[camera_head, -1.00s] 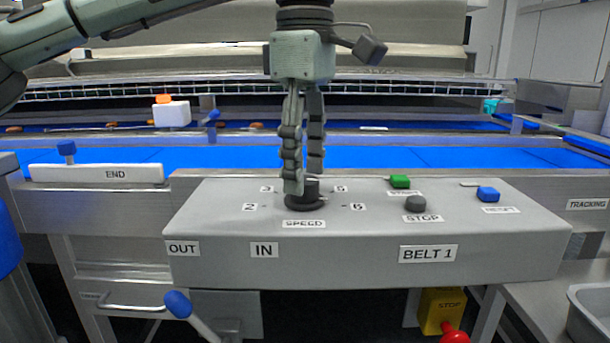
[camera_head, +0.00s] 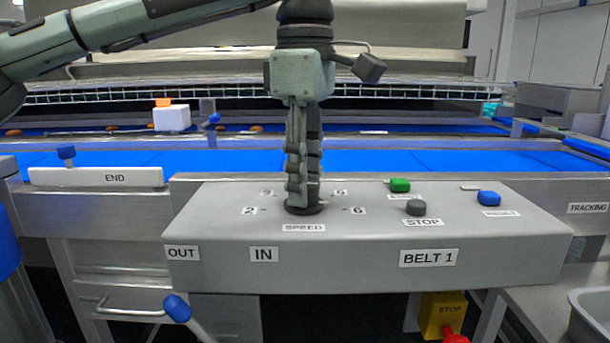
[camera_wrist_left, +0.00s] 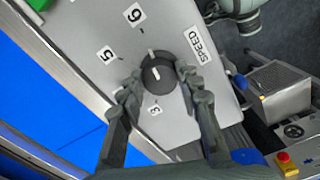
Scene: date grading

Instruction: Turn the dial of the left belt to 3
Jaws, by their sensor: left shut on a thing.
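The round black SPEED dial (camera_head: 304,209) sits on the sloped grey panel labelled BELT 1 (camera_head: 200,222). Numbers 2, 3, 5 and 6 show around it. My left gripper (camera_head: 303,190) points down from above and is shut on the dial; its fingers hide part of the dial and the scale behind. In the left wrist view the dial (camera_wrist_left: 158,76) lies between the fingertips of the gripper (camera_wrist_left: 162,84). White marks show on its top and at its edge towards 6; I cannot tell the exact setting. My right gripper is not in view.
A green button (camera_head: 400,185), a grey STOP button (camera_head: 415,208) and a blue button (camera_head: 489,198) stand right of the dial. A blue belt (camera_head: 420,160) runs behind the panel. A yellow stop box (camera_head: 440,312) and a blue-knobbed lever (camera_head: 177,308) are below.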

